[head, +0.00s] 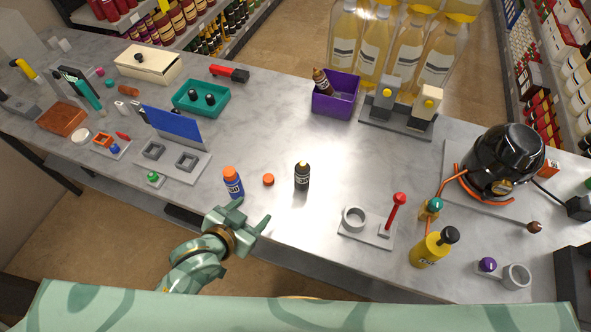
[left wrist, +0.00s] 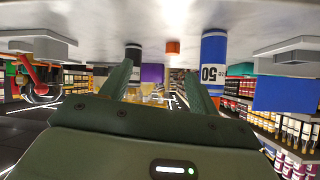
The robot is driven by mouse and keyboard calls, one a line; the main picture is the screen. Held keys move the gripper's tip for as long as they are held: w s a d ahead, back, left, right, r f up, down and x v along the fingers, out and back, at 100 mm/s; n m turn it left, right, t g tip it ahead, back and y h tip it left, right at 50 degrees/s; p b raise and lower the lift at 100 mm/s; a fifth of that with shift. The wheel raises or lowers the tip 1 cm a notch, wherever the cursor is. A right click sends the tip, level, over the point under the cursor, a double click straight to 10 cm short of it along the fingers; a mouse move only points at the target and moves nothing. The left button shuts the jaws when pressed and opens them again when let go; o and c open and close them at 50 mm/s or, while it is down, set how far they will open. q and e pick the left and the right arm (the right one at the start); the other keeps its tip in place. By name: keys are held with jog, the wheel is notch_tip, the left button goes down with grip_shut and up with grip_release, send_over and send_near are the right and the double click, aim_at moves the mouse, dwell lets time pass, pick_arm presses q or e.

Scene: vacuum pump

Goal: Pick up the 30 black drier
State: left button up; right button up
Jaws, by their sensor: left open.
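The 30 black drier (head: 302,176) is a small dark bottle with a pale "30" label, upright on the grey table near the middle. It also shows in the upside-down left wrist view (left wrist: 133,54), near the tip of one finger. My left gripper (head: 252,212) is open and empty at the table's front edge, in front and to the left of the drier and apart from it. The left wrist view shows its two green fingers (left wrist: 158,64) spread. My right gripper is in neither view.
A blue bottle with an orange cap (head: 233,184) stands close beyond my left gripper. A loose orange cap (head: 268,180) lies between the two bottles. A ring holder with a red lever (head: 355,220) is to the right. The table behind the drier is clear.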

aim_at(296, 175)
pick_arm(q)
jog(key=w+d+r+t+h, duration=0.1)
jog(key=w+d+r+h, duration=0.15)
jog(key=d+r, duration=0.25)
jog(key=x, duration=0.3)
jog(key=b+x, duration=0.1)
jog(key=x, duration=0.2)
jog(key=b+x, duration=0.1)
jog(key=x, duration=0.2)
jog(key=shift+d+f, duration=0.1)
jog(key=shift+f, duration=0.25)
jog(key=x, duration=0.2)
jog(key=b+x, duration=0.1)
jog(key=x, duration=0.2)
jog(key=shift+w+d+r, duration=0.15)
jog(key=shift+d, duration=0.25)
jog(key=shift+r, duration=0.1)
jog(key=c, duration=1.2)
